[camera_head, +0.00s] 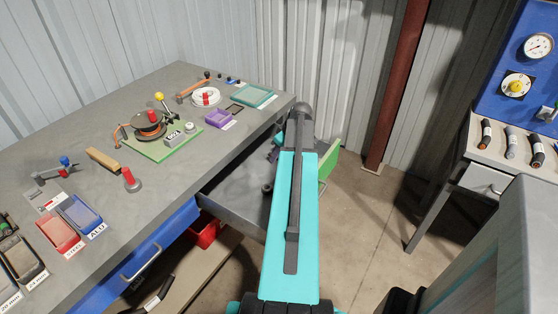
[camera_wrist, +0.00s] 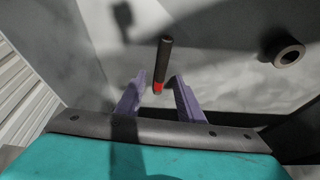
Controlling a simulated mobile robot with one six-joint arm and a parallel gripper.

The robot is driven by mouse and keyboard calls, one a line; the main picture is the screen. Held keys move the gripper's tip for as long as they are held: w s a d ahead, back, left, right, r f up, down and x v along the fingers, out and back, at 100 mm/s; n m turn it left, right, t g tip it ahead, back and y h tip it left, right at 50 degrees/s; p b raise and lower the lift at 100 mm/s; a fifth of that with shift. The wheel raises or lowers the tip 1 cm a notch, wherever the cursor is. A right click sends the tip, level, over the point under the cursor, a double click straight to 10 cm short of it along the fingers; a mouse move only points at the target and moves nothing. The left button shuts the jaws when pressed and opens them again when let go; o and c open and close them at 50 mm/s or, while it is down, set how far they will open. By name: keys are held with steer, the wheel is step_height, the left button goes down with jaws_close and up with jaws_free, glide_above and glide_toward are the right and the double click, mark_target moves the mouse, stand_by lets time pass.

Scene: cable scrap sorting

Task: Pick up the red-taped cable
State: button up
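The red-taped cable (camera_wrist: 165,62) is a short black piece with a red band near its lower end, seen in the wrist view. It appears to be over the grey floor of the open drawer (camera_head: 233,190); whether it touches the floor I cannot tell. My gripper (camera_wrist: 159,77) is open, with its two purple fingers on either side of the cable's red end and visible gaps to both. In the head view my arm hides the gripper and the cable.
A dark ring (camera_wrist: 288,52) lies right of the cable, in the drawer. The workbench (camera_head: 110,215) at left holds a cable reel (camera_head: 148,124), a purple tray (camera_head: 220,118) and a teal tray (camera_head: 255,95). A red bin (camera_head: 204,232) stands below. Several cable pieces lie on the right bench (camera_head: 480,155).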

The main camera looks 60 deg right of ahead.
steer(key=shift+f, duration=0.1)
jaws_close()
steer(key=shift+r, duration=0.25)
step_height(320, 180, up, 18)
steer(key=b, duration=0.1)
stand_by(0.9)
steer(key=shift+w+f, duration=0.1)
steer(key=shift+f, duration=0.05)
stand_by(0.4)
